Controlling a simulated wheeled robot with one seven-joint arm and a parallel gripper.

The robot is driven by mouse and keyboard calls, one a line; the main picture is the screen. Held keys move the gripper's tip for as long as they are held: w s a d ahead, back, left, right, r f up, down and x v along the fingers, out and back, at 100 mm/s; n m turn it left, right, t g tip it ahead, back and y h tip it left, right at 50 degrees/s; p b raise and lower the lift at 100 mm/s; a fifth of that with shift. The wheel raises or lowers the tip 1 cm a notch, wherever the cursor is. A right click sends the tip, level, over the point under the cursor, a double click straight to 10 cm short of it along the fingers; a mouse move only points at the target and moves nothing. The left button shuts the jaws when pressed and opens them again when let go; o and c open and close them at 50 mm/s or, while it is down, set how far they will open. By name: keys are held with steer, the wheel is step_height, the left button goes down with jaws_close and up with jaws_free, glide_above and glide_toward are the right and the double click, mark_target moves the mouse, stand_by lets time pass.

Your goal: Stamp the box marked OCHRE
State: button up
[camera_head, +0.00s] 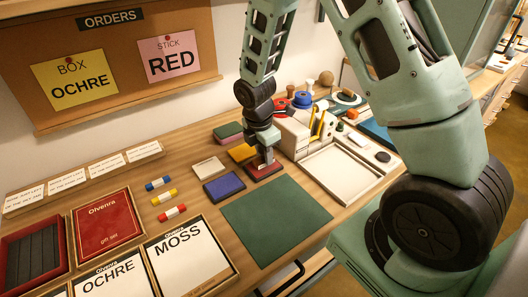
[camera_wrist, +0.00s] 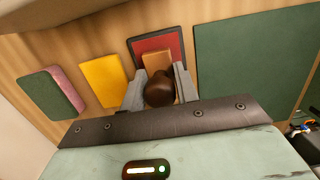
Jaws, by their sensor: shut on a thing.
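My gripper (camera_head: 264,153) is shut on a stamp with a dark brown round knob (camera_wrist: 159,90) and a wooden block (camera_wrist: 156,60). The stamp is over the red ink pad (camera_head: 263,173), which also shows in the wrist view (camera_wrist: 172,43); I cannot tell whether they touch. The box marked OCHRE (camera_head: 111,279) lies at the front left, partly cut off by the picture's lower edge. The box marked MOSS (camera_head: 188,262) lies to its right. An order card reading BOX OCHRE (camera_head: 76,80) is pinned to the board.
A yellow pad (camera_head: 240,153), a blue pad (camera_head: 224,186) and a green-and-pink block (camera_head: 228,131) lie around the red pad. A bare green mat (camera_head: 275,220) is in front. A white tray (camera_head: 342,172) is at right. A red gift box (camera_head: 104,222) lies left.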

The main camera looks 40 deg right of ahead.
steer(key=shift+f, duration=0.6)
stand_by(2.1)
steer(key=shift+r, duration=0.1)
step_height(320, 180, up, 7)
steer(key=p, duration=0.6)
stand_by(0.4)
